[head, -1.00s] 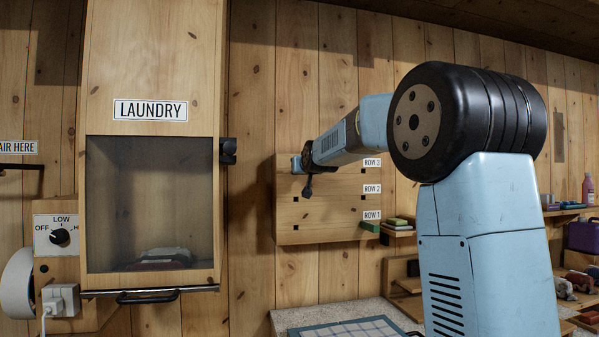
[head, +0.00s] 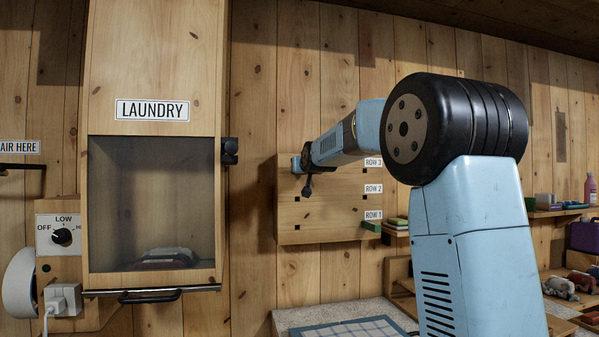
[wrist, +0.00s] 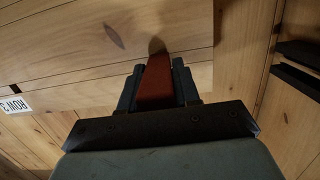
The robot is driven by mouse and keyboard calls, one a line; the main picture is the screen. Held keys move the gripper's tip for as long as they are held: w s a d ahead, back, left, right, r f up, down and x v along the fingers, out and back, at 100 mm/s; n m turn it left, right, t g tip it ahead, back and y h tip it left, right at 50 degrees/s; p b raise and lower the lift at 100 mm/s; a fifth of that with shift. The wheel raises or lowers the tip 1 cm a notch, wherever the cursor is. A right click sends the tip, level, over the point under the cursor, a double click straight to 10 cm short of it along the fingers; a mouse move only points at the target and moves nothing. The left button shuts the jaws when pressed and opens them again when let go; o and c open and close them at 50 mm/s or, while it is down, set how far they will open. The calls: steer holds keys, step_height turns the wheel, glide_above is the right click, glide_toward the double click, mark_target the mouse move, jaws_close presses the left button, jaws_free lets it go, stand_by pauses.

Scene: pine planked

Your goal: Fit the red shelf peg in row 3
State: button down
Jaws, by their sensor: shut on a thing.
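The red shelf peg (wrist: 155,84) shows in the wrist view, held between the two dark fingers of my gripper (wrist: 156,88). Its far end points at the wooden board and meets a dark spot there; I cannot tell whether it is in a hole or only against the face. In the head view my gripper (head: 301,164) is at the upper left of the board (head: 330,212), level with the row 3 label (head: 373,162). The peg is hidden there. Dark square holes show at the left of rows 2 and 1. A green peg (head: 371,227) sticks out beside the row 1 label.
A laundry hatch (head: 152,205) with a dark pane and a front bar stands left of the board. Shelves with several items are at the right.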

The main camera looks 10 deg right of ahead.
steer(key=c, duration=0.7)
jaws_free()
steer(key=shift+w, duration=0.1)
steer(key=shift+c, duration=0.2)
steer(key=s, duration=0.4)
steer(key=shift+d+r, duration=0.1)
steer(key=shift+r, duration=0.2)
steer(key=s+r, duration=0.1)
steer(key=s, duration=0.8)
steer(key=shift+s+r, duration=0.15)
steer(key=shift+s, duration=0.15)
